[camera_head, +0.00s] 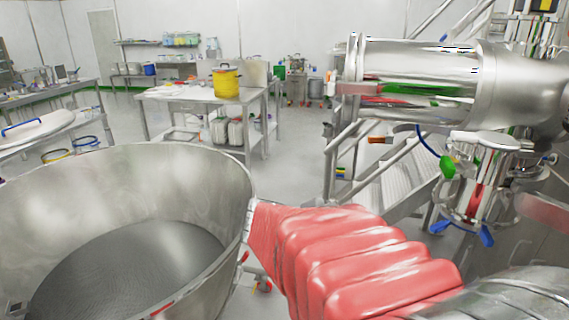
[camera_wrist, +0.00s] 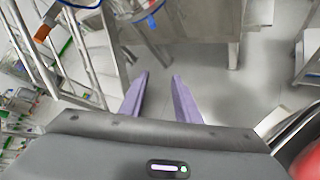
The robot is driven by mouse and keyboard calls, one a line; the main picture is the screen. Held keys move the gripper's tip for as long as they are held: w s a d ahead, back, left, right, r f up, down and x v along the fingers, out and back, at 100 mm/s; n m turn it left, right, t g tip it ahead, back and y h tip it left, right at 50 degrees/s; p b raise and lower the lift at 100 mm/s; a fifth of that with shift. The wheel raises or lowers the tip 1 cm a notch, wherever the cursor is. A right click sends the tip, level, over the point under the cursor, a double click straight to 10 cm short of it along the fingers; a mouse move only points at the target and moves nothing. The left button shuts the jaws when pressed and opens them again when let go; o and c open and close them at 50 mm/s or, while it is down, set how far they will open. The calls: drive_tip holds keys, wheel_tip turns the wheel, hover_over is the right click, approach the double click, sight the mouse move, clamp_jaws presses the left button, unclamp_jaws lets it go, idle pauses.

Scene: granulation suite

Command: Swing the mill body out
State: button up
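The task's mill body is not marked. The likely part is the small steel housing (camera_head: 478,170) with a green-ended fitting and blue levers, under the large horizontal steel cylinder (camera_head: 420,72) at right in the head view. I cannot tell for sure. In the wrist view, a round clear or steel part with a blue piece (camera_wrist: 150,12) shows at the top edge, perhaps the same housing. My gripper (camera_wrist: 161,77) has its two purple fingers apart with nothing between them, short of that part. In the head view my red-sleeved arm shows, but the fingers do not.
A large open steel bowl (camera_head: 215,165) fills the lower left, close to my arm. Steel stair rails (camera_head: 345,150) stand by the machine. A table with a yellow pot (camera_head: 227,82) stands behind. Grey floor (camera_head: 290,165) is clear between. A blue hose (camera_wrist: 78,5) hangs at upper left in the wrist view.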

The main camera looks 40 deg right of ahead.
sight(440, 185)
drive_tip(key=s+d+r+n+g+h, duration=0.1)
drive_tip(key=d+r+n+h, duration=0.1)
drive_tip(key=d, duration=0.6)
drive_tip(key=s+d+r+n+g+h, duration=0.2)
drive_tip(key=d+n+h, duration=0.1)
drive_tip(key=d+n, duration=0.2)
drive_tip(key=d, duration=0.2)
drive_tip(key=shift+s+d+r+n+h, duration=0.25)
drive_tip(key=shift+d+r+n+h, duration=0.05)
drive_tip(key=shift+d+r, duration=0.05)
drive_tip(key=shift+d, duration=0.1)
drive_tip(key=x, duration=1.3)
drive_tip(key=shift+s+d, duration=0.15)
drive_tip(key=shift+d, duration=0.15)
drive_tip(key=c, duration=0.7)
clamp_jaws()
drive_tip(key=shift+r, duration=0.15)
